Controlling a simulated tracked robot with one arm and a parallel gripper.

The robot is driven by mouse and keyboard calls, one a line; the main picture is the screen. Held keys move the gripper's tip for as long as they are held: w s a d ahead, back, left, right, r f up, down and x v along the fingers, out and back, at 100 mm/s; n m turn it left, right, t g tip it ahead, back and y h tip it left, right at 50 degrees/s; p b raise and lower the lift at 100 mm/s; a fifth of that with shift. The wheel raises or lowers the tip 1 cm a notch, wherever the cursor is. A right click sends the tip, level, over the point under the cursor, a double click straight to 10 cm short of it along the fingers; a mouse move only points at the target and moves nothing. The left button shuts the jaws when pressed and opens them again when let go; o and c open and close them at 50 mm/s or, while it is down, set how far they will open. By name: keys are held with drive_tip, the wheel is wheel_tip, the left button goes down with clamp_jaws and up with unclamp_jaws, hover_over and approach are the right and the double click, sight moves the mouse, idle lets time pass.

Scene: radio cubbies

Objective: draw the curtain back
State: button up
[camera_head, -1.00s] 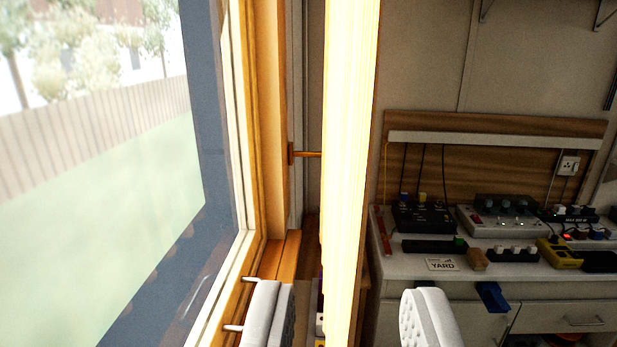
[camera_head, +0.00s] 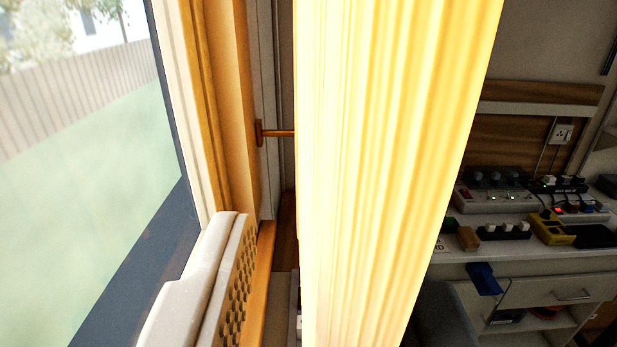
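The pale yellow curtain (camera_head: 385,150) hangs in bright folds down the middle of the camera view, beside the window, and its lower part runs out of the picture. My gripper (camera_head: 335,265) is open. Its white finger with a dotted inner pad is on the window side, left of the curtain, with a gap to the cloth. The other finger is mostly or wholly hidden by the curtain; a dark grey shape at the curtain's lower right edge may be part of it.
The window (camera_head: 80,190) with its wooden frame is close on the left. A wooden peg (camera_head: 277,134) sticks out from the wall towards the curtain. At right, a white desk (camera_head: 535,259) carries radio gear, a yellow device (camera_head: 551,230) and cables.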

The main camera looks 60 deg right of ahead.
drive_tip(key=shift+w+d, duration=0.3)
drive_tip(key=shift+d, duration=0.15)
clamp_jaws()
drive_tip(key=shift+d, duration=0.1)
